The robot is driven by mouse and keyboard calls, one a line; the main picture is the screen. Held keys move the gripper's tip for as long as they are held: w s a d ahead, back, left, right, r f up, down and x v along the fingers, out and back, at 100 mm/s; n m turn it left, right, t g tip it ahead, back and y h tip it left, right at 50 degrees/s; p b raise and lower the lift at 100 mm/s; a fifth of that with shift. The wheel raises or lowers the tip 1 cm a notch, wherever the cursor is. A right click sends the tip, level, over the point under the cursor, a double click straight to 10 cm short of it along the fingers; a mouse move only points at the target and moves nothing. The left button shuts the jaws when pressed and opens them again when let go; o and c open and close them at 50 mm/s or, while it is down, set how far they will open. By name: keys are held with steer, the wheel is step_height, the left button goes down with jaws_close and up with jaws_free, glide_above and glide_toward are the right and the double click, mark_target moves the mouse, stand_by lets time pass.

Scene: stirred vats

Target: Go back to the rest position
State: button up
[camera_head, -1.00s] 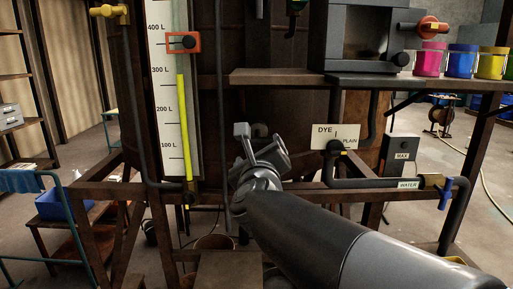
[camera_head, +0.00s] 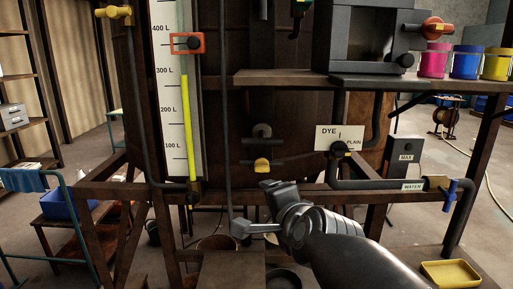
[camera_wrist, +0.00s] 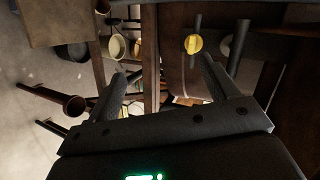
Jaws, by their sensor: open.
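My gripper (camera_head: 257,208) is low in front of the vat's wooden stand in the head view. Its two fingers are apart, with nothing between them. In the wrist view its fingers (camera_wrist: 163,72) also stand apart and empty. A yellow knob (camera_wrist: 194,44) shows beyond the fingers in the wrist view.
The stand's wooden rail (camera_head: 130,191) runs close by my gripper. A shelf (camera_head: 290,79) juts out above right. The dye plate (camera_head: 338,138) and a blue-handled water valve (camera_head: 450,193) are to the right. A yellow tray (camera_head: 450,273) is at lower right.

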steer(key=s+d+f+n+g+h, duration=0.3)
steer(key=s+d+f+n+g, duration=0.4)
steer(key=s+d+f+n, duration=0.4)
steer(key=s+f+n, duration=0.1)
steer(key=s+f, duration=0.1)
steer(key=s, duration=0.2)
steer(key=shift+d+n+h, duration=0.35)
steer(key=shift+n+h, duration=0.05)
steer(key=shift+s, duration=0.1)
